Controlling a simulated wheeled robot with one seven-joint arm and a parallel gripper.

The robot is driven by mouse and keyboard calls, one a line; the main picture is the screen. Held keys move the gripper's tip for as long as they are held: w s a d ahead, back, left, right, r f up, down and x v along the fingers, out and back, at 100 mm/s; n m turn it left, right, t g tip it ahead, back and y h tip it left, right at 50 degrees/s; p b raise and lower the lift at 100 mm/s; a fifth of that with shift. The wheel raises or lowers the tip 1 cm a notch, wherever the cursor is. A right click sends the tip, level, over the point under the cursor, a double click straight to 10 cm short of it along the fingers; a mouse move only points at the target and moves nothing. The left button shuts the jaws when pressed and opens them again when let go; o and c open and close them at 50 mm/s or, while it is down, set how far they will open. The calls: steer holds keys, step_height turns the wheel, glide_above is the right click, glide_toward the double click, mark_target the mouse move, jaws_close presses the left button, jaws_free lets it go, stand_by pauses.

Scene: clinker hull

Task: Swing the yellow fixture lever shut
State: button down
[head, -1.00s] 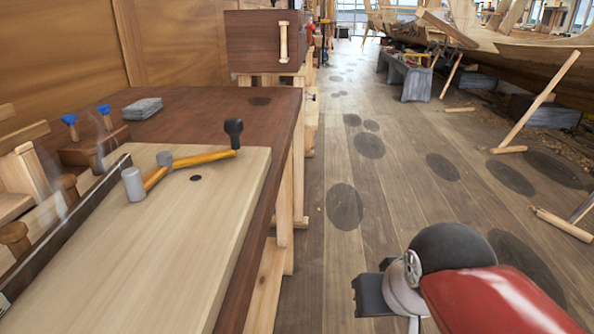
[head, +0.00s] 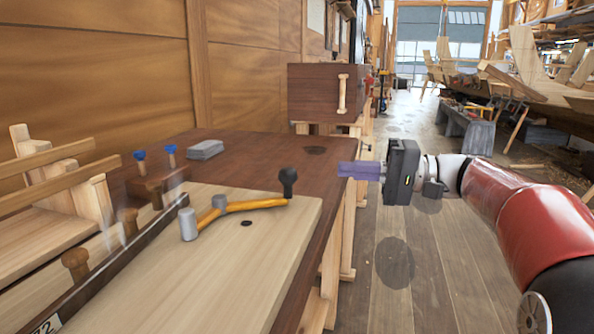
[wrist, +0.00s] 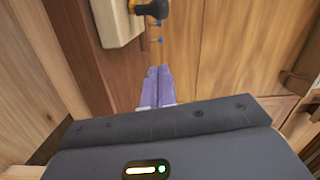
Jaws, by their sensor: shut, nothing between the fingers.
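The yellow lever (head: 257,204) lies over a pale wooden board on the workbench in the head view. In the wrist view the fingers (wrist: 160,86) point toward the black knob (wrist: 152,9), which shows at the top edge.
The pale board (head: 240,275) covers the bench front. A grey stack (head: 205,150) and blue-topped tools (head: 140,155) stand behind it. A wooden box (head: 318,95) with a pale handle stands beyond the bench. The floor (head: 450,260) to the right is open.

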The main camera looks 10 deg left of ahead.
steer(key=shift+y, duration=0.3)
steer(key=a, duration=0.3)
steer(key=a+r, duration=0.1)
steer(key=a, duration=0.3)
steer(key=a+p, duration=0.1)
steer(key=a, duration=0.2)
steer(key=shift+w+a+r, duration=0.25)
steer(key=shift+a, duration=0.15)
steer(key=shift+s+d+f, duration=0.15)
steer(key=shift+s+d, duration=0.15)
steer(key=shift+s, duration=0.3)
steer(key=shift+s+d+f, duration=0.1)
steer(key=shift+s+d, duration=0.2)
steer(key=shift+s, duration=0.3)
steer(key=shift+s+d+f, duration=0.2)
steer(key=shift+s, duration=0.4)
steer(key=shift+f, duration=0.1)
